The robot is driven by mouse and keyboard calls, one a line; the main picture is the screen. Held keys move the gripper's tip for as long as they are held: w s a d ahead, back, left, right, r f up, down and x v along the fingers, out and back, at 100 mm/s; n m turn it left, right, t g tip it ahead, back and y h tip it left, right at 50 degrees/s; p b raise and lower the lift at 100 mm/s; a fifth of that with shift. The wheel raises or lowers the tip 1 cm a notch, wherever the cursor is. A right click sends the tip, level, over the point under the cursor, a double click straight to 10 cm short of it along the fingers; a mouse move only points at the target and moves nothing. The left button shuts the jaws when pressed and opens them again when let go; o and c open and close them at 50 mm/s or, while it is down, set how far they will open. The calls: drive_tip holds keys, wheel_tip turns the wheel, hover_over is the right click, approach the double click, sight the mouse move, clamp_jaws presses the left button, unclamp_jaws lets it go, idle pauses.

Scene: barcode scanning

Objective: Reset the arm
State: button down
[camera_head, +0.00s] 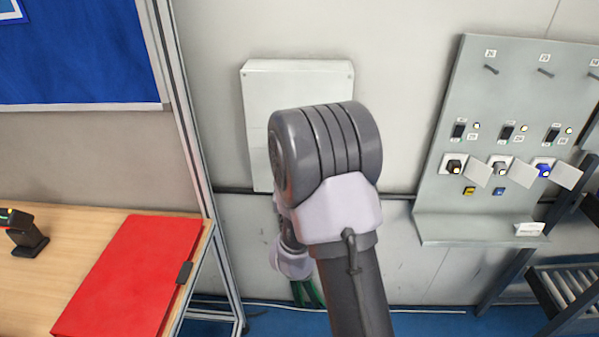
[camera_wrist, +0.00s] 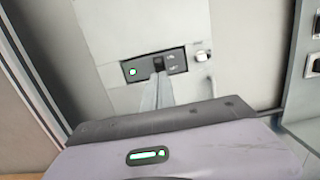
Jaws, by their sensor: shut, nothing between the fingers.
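My arm rises through the middle of the head view, its grey joint in front of a pale wall box (camera_head: 262,88). My gripper is hidden behind the arm there. In the wrist view my gripper (camera_wrist: 158,70) shows as narrow grey fingers, shut and empty, beyond the lilac wrist housing with its green light. The fingers point towards a pale cabinet front with a dark control strip (camera_wrist: 179,61). The fingertips overlap the strip in the picture; I cannot tell whether they touch it.
A wooden table (camera_head: 75,215) at left holds a red folder (camera_head: 130,275) and a black handheld scanner (camera_head: 25,235). A metal frame post (camera_head: 185,110) stands beside it. A grey wall panel (camera_head: 450,130) with switches and hanging tags is at right.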

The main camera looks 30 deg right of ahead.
drive_tip(key=s+a+r+m+g+y+b, duration=0.1)
drive_tip(key=s+a+m+g+y+b, duration=0.15)
drive_tip(key=s+a+m+y, duration=0.5)
drive_tip(key=s+a+m+g+y+b, duration=0.25)
drive_tip(key=a+m, duration=0.55)
drive_tip(key=m, duration=0.6)
drive_tip(key=s+a+f+m+g+y+b, duration=0.1)
drive_tip(key=s+a+m, duration=0.3)
drive_tip(key=s, duration=0.6)
drive_tip(key=s+a+f+m+g+y+b, duration=0.1)
drive_tip(key=s+a+f+m+g, duration=0.2)
drive_tip(key=s+m, duration=0.5)
drive_tip(key=shift+s+a+g+y+b, duration=0.35)
drive_tip(key=shift+s+a+g, duration=0.35)
drive_tip(key=shift+s, duration=0.3)
